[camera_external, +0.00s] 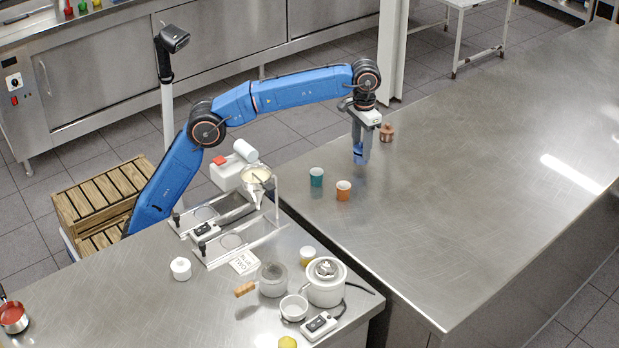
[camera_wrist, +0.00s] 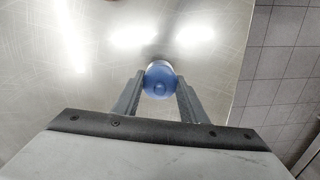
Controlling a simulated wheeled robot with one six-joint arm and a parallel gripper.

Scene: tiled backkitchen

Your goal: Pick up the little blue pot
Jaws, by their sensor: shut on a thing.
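In the outside view my gripper (camera_external: 362,155) points down over the left side of the long steel table. There a small bit of the blue pot (camera_external: 358,158) shows at the fingertips, mostly hidden by the fingers. I cannot tell whether the pot touches the table.
A teal cup (camera_external: 316,177) and an orange cup (camera_external: 343,190) stand left of and nearer than my gripper. A brown pot (camera_external: 387,133) stands just behind it to the right. The steel table (camera_external: 480,180) is clear to the right. Its left edge is close.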

